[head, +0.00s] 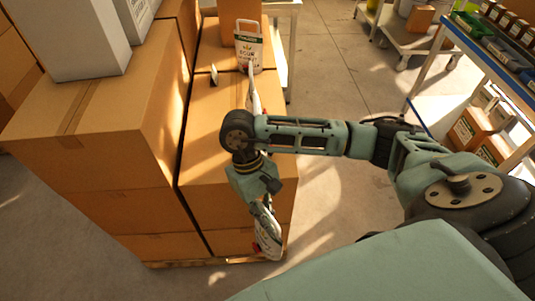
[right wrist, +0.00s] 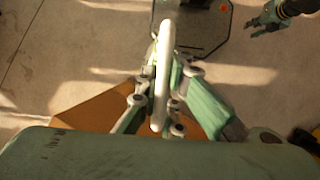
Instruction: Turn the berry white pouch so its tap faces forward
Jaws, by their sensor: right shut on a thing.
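My right gripper (head: 264,208) is shut on a white pouch (head: 268,243) near the front end of the carton stack. In the right wrist view, my right gripper (right wrist: 158,100) has its fingers on both sides of the pouch (right wrist: 164,65), which shows edge-on as a narrow white strip. Its label cannot be read and its tap is not discernible. Part of the pouch is hidden by the gripper in the head view. My left gripper (right wrist: 266,22) appears small at the top right of the right wrist view; its jaw opening is unclear.
Another white pouch (head: 248,48) stands upright at the far end of the cartons, and one more (head: 254,99) is partly hidden behind my right arm. A taller carton stack (head: 110,120) stands left. A rack with bins (head: 478,50) is at the right. Open floor lies between.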

